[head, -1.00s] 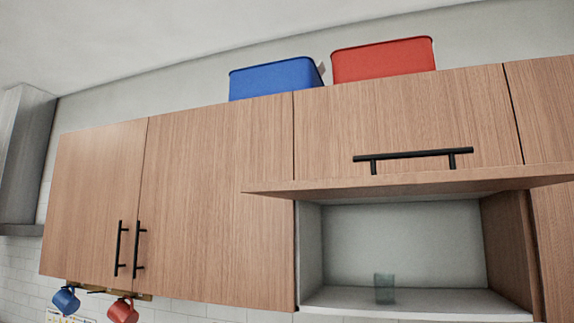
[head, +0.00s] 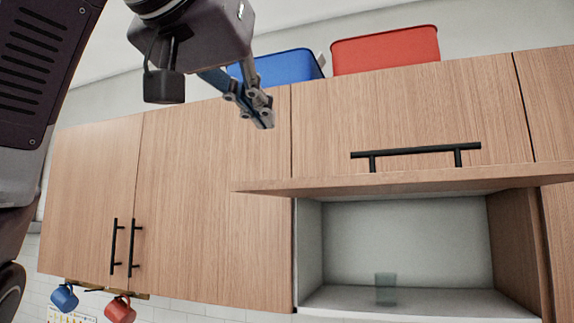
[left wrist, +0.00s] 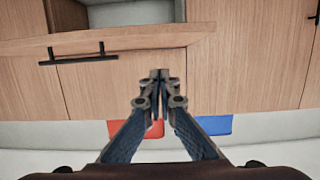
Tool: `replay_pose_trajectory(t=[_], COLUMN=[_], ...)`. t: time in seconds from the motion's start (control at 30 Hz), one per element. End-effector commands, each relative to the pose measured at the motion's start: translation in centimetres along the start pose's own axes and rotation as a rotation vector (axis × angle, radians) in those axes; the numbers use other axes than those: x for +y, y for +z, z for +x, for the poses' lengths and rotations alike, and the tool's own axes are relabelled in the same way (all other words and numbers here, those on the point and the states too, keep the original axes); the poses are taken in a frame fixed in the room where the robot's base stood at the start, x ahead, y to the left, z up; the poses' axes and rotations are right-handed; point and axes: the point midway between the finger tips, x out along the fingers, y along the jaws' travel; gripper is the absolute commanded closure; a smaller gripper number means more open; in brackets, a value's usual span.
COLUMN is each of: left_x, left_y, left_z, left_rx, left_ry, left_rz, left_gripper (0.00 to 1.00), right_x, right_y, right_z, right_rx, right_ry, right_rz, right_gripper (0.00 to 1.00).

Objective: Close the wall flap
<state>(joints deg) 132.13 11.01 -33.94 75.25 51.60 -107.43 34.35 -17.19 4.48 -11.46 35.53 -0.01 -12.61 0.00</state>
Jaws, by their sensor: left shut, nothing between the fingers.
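The wall flap (head: 330,184) is open: a wooden panel raised to about level, seen nearly edge-on in the head view. Its black bar handle (head: 415,152) stands up from its upper face. Below it the compartment is open, with a small glass (head: 385,289) inside. My left gripper (head: 265,122) is shut and empty, up and left of the flap, in front of the cupboard fronts and apart from the flap. In the left wrist view, the flap (left wrist: 150,37) and its handle (left wrist: 78,52) lie up and left of the shut fingertips (left wrist: 160,76). My right gripper is not in view.
A blue bin (head: 285,68) and a red bin (head: 386,50) stand on top of the cupboards. Closed cupboard doors (head: 210,210) with upright handles are left of the compartment. A blue mug (head: 64,298) and a red mug (head: 120,310) hang below them.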

Motion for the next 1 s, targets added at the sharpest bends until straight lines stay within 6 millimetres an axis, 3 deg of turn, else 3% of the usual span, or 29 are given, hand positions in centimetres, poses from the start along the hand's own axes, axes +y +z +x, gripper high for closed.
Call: replay_pose_trajectory(t=[0.1, 0.27, 0.67, 1.0], left_x=[0.1, 0.1, 0.1, 0.1], left_y=[-0.6, -0.8, -1.1, 2.5], left_z=[-0.8, 0.9, 9.4, 9.9], left_rx=[0.009, 0.006, 0.006, 0.010], left_ry=[-0.003, -0.004, -0.002, -0.003], left_rz=[-0.003, -0.002, -0.002, -0.001], left_gripper=[1.00, 1.00, 1.00, 1.00], right_x=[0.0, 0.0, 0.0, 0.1], right_y=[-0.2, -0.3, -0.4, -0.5], right_z=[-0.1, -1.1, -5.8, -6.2], right_rx=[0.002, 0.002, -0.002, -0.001], right_ry=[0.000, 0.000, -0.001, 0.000], right_rz=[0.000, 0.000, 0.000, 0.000], right_gripper=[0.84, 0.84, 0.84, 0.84])
